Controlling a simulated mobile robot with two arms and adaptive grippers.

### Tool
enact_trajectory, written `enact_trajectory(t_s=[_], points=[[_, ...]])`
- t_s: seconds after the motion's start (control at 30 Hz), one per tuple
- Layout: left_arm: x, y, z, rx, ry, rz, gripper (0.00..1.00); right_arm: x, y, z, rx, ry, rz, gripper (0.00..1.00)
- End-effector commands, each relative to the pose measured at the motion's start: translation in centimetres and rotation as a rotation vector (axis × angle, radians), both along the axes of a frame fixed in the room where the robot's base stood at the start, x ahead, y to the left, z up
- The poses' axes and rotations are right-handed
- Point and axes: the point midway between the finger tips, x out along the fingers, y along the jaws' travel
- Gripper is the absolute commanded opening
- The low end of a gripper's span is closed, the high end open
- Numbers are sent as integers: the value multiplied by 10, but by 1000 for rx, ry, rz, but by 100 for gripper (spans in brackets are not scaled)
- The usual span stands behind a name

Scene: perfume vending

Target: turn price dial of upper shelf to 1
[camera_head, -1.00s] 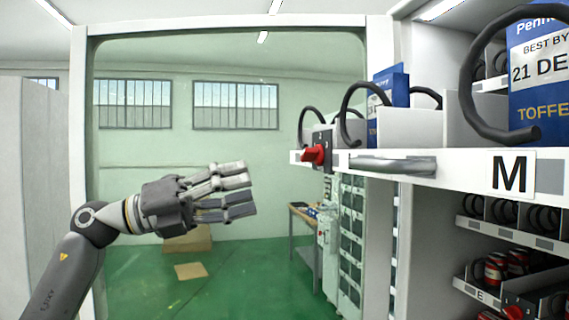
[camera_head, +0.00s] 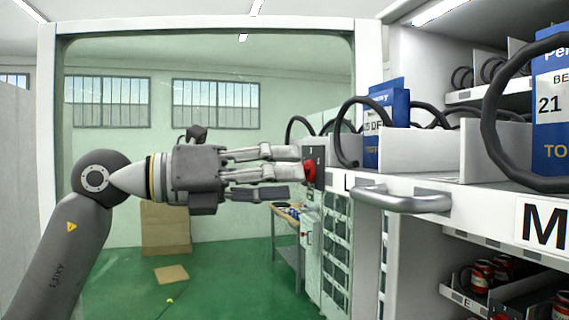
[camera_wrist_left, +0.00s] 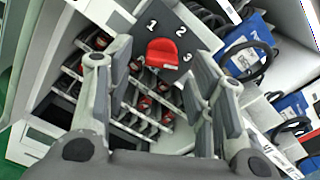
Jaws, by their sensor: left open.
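The red price dial (camera_head: 309,172) sits on a dark plate at the left end of the upper shelf (camera_head: 490,205). In the left wrist view the dial (camera_wrist_left: 162,52) shows on its plate, with the numbers 1, 2 and 3 around its upper and right side. Which number it points to I cannot tell for sure. My left gripper (camera_head: 294,172) is open, its fingers level and pointing right at the dial, with the tips close to it. In the left wrist view the dial lies between the spread fingers; contact is not clear. My right gripper is not in view.
A grey handle (camera_head: 402,199) sticks out of the shelf front, right of the dial. Black spiral coils (camera_head: 349,132) and blue boxes (camera_head: 393,110) stand on the shelf. Lower shelves with red cans (camera_head: 480,275) lie below. Open room lies left of the machine.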

Motion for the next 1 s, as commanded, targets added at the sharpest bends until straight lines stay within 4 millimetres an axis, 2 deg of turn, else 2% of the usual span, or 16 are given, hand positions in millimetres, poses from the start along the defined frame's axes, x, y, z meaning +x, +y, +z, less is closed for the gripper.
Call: enact_trajectory(t_s=[0.13,0.43,0.77,1.0], points=[[3,-10,0,-1,1,-1,50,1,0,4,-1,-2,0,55],[4,-11,-1,-1,1,1,49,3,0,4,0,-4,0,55],[4,-11,-1,-1,1,1,6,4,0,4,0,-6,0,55],[4,-11,-1,-5,15,0,5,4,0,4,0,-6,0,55]])
